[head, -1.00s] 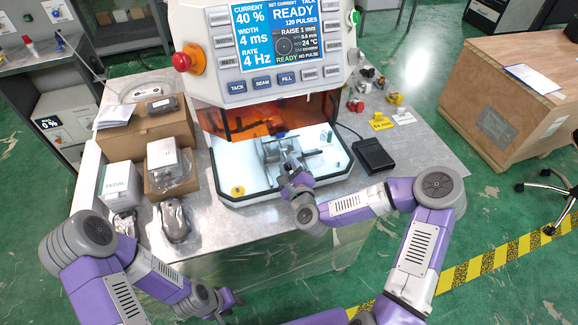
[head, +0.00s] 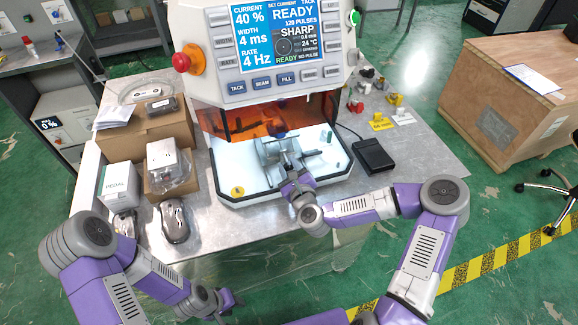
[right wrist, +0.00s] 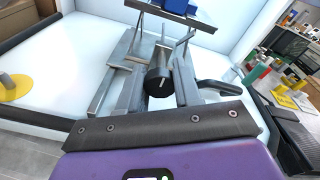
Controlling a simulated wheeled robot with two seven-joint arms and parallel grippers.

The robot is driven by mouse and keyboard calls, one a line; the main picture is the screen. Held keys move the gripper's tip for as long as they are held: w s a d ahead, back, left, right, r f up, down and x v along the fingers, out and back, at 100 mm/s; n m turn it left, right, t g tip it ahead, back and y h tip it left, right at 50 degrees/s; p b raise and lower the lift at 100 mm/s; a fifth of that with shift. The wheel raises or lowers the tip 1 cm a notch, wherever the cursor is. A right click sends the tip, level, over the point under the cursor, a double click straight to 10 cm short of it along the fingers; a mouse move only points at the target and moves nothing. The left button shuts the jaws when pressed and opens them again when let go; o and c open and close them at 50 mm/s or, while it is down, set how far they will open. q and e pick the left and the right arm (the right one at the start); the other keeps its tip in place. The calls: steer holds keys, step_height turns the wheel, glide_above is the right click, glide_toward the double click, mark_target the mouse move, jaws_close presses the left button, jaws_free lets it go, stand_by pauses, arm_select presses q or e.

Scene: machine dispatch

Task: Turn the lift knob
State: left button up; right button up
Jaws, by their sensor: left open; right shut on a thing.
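The lift knob (right wrist: 158,82) is a dark cylinder with a pale line on its face, at the front of the grey metal fixture (head: 270,152) in the machine's white tray. My right gripper (right wrist: 160,70) is shut on the knob, one finger on each side; in the head view the gripper (head: 291,172) hides the knob. A blue piece (right wrist: 176,6) sits on top of the fixture. The machine's screen (head: 279,36) reads READY and SHARP. My left gripper (head: 230,299) is open and empty, low in front of the table, away from the machine.
A black pedal (head: 373,156) lies right of the tray. Boxes, a bagged part (head: 166,165) and a dark mouse-shaped object (head: 174,221) stand on the left of the table (head: 225,240). The tray's low rim surrounds the fixture.

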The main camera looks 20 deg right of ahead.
mark_target(290, 168)
steer(key=o, duration=0.7)
steer(key=shift+o, duration=0.2)
steer(key=s, duration=0.2)
steer(key=s+p, duration=0.1)
steer(key=s+r, duration=0.1)
steer(key=s, duration=0.1)
steer(key=shift+s+d, duration=0.1)
steer(key=shift+s, duration=0.2)
steer(key=shift+s+p, duration=0.95)
steer(key=shift+s, duration=0.05)
steer(key=shift+f, duration=0.15)
